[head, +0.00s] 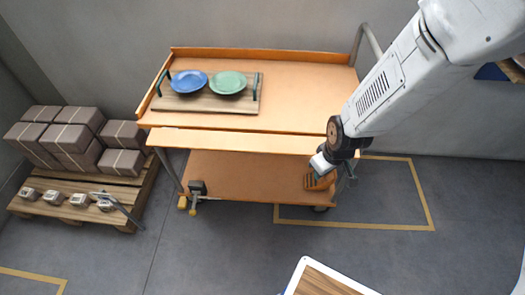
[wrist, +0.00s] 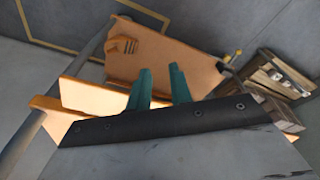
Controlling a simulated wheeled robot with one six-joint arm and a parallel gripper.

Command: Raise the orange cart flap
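The orange cart (head: 300,95) stands against the back wall. Its flap (head: 240,141) is a long pale orange strip along the front edge of the top, seemingly sloping down; its exact angle is hard to tell. In the wrist view the flap (wrist: 92,97) shows at the left, beside the cart top (wrist: 48,104), and runs behind my fingers. My gripper (head: 321,166) is at the front right of the cart, by the flap's right end and just below its lower edge. In the wrist view its two teal fingers (wrist: 160,88) are apart with nothing between them. Contact with the flap cannot be told.
A rack (head: 205,103) with a blue plate (head: 189,81) and a green plate (head: 228,82) stands on the cart top. A slotted wooden block (head: 318,181) sits on the lower shelf (head: 245,175). A pallet of boxes (head: 75,135) is left. The floor in front is mostly clear.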

